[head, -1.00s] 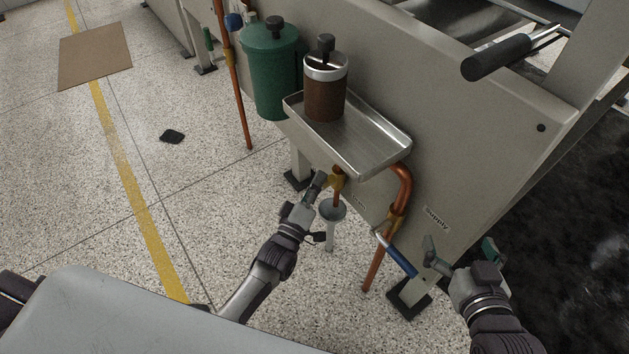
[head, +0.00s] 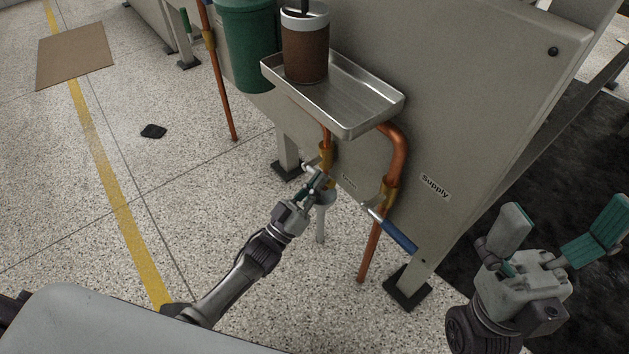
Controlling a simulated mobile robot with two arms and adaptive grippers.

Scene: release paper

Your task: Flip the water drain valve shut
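The drain valve is a brass fitting (head: 326,155) on a short copper pipe under the metal tray, above a grey drain funnel (head: 325,197). My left gripper (head: 318,176) is at this valve, with its fingers around or against the handle area. The handle is mostly hidden by the fingers, and I cannot tell whether they grip it. The supply valve with a blue lever (head: 399,236) is on the copper pipe to the right, by the "Supply" label (head: 435,187). My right gripper (head: 550,235) is open and empty at the lower right, fingers spread wide.
The metal tray (head: 372,107) juts from the grey machine panel (head: 460,90) above the valves. A brown cup (head: 305,50) stands on it. A green container (head: 245,50) is behind to the left. A machine foot (head: 407,288) stands near the supply pipe. The floor at left is mostly clear.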

